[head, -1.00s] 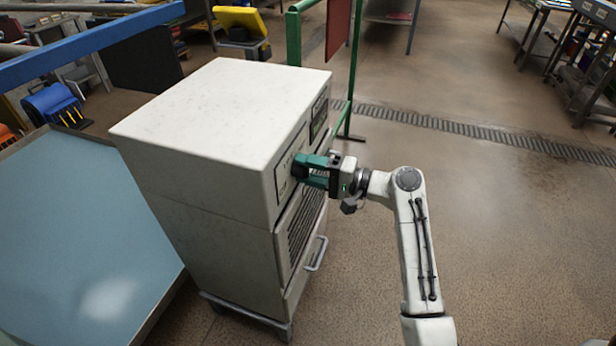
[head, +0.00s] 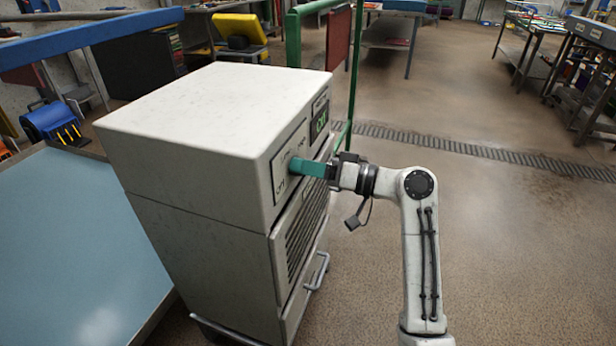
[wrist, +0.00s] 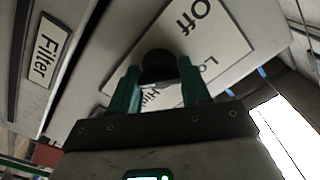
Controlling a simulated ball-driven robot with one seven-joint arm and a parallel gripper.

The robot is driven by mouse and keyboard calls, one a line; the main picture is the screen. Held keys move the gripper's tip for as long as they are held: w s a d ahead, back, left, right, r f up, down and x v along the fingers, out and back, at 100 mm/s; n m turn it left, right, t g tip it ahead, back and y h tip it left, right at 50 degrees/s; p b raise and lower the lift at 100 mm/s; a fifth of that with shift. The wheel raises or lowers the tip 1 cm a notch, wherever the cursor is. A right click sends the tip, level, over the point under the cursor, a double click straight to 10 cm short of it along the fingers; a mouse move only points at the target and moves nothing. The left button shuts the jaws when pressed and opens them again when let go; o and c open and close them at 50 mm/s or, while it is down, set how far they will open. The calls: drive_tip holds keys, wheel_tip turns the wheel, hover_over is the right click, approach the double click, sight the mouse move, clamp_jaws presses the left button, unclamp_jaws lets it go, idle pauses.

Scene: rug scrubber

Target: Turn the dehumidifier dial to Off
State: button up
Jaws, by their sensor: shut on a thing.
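The dehumidifier (head: 195,110) is a tall off-white cabinet left of my arm in the head view. A pale dial plate (head: 282,180) is on its front panel. In the wrist view the plate (wrist: 222,45) reads "Off", with partly hidden "Lo…" and "High" words. The dark round dial (wrist: 158,66) sits between the green fingers of my gripper (wrist: 160,82), which is shut on it. In the head view my gripper (head: 300,167) reaches the panel from the right and hides the dial. I cannot tell which word the dial points to.
A "Filter" label (wrist: 48,52) is beside the plate. A green readout (head: 320,122) is on the panel's far end. A grille (head: 305,230) and a handle (head: 318,270) are below. A blue-topped table (head: 75,230) stands at left.

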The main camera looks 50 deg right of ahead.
drive_tip(key=shift+f+n+b, duration=0.2)
drive_tip(key=shift+n+b, duration=0.3)
drive_tip(key=shift+n, duration=0.2)
drive_tip(key=o, duration=1.1)
drive_tip(key=shift+r, duration=0.2)
drive_tip(key=shift+c, duration=0.2)
drive_tip(key=shift+s, duration=0.1)
drive_tip(key=v, duration=1)
drive_tip(key=shift+s, duration=0.3)
drive_tip(key=shift+d, duration=0.1)
